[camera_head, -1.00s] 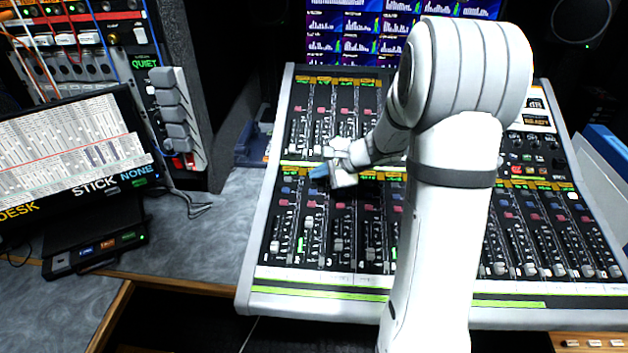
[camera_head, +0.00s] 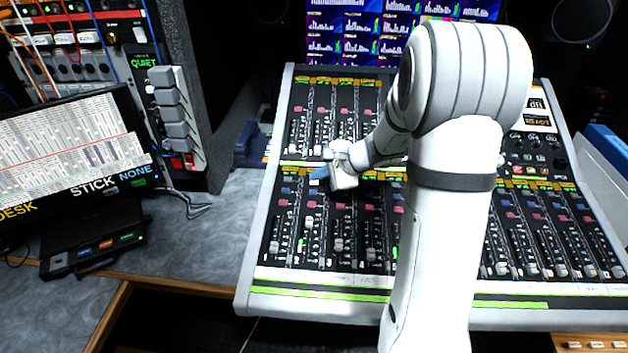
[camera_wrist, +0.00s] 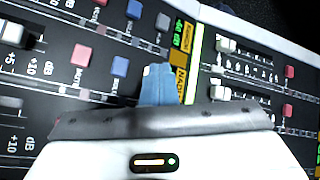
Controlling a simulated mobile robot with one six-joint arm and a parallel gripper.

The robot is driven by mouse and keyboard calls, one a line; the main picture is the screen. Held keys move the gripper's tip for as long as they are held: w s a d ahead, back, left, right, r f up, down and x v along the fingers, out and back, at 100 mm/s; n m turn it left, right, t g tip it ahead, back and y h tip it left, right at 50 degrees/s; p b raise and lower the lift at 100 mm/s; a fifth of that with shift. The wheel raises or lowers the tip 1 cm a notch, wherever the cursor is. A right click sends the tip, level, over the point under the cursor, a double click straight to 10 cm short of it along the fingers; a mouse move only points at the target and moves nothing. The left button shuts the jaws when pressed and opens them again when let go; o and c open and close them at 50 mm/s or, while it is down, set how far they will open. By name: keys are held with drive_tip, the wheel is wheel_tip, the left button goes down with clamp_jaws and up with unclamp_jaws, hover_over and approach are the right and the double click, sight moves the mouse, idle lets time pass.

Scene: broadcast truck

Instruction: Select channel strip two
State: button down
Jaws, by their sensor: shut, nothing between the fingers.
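The mixing console (camera_head: 262,262) fills the middle of the head view, with strips side by side in two banks. My gripper (camera_head: 319,174) is shut and empty, its blue fingertips low over the top of the lower bank, at the second strip from the left. A small pale key (camera_head: 313,183) shows just below the tips, with a blue button (camera_head: 311,192) under it. In the wrist view my fingertips (camera_wrist: 158,75) partly cover a white key (camera_wrist: 146,70) beside a blue button (camera_wrist: 120,66). Whether they touch the key I cannot tell.
My arm hides the console's middle strips. A screen with faders and the words "STICK" and "NONE" (camera_head: 75,150) stands at the left, beside a rack with grey levers (camera_head: 172,110). Monitors (camera_head: 345,35) are behind the console.

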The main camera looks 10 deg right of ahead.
sight(318, 188)
drive_tip(key=shift+s+r+p, duration=0.1)
drive_tip(key=shift+r+p, duration=0.3)
drive_tip(key=shift+r, duration=0.4)
drive_tip(key=r+p, duration=0.2)
drive_tip(key=r, duration=0.1)
drive_tip(key=r+p, duration=0.1)
drive_tip(key=r, duration=0.1)
drive_tip(key=shift+s+a, duration=0.15)
drive_tip(key=shift+s, duration=0.2)
idle(0.5)
drive_tip(key=s+r+n+g+h+p, duration=0.1)
drive_tip(key=s+r+n+g+h, duration=0.1)
drive_tip(key=s+n, duration=0.5)
drive_tip(key=s+a+r+n+g+h+p, duration=0.1)
drive_tip(key=s+r+n+h, duration=0.4)
drive_tip(key=s, duration=1.5)
drive_tip(key=n+g, duration=0.1)
drive_tip(key=n, duration=0.2)
drive_tip(key=shift+s+n, duration=0.2)
drive_tip(key=shift+n, duration=0.1)
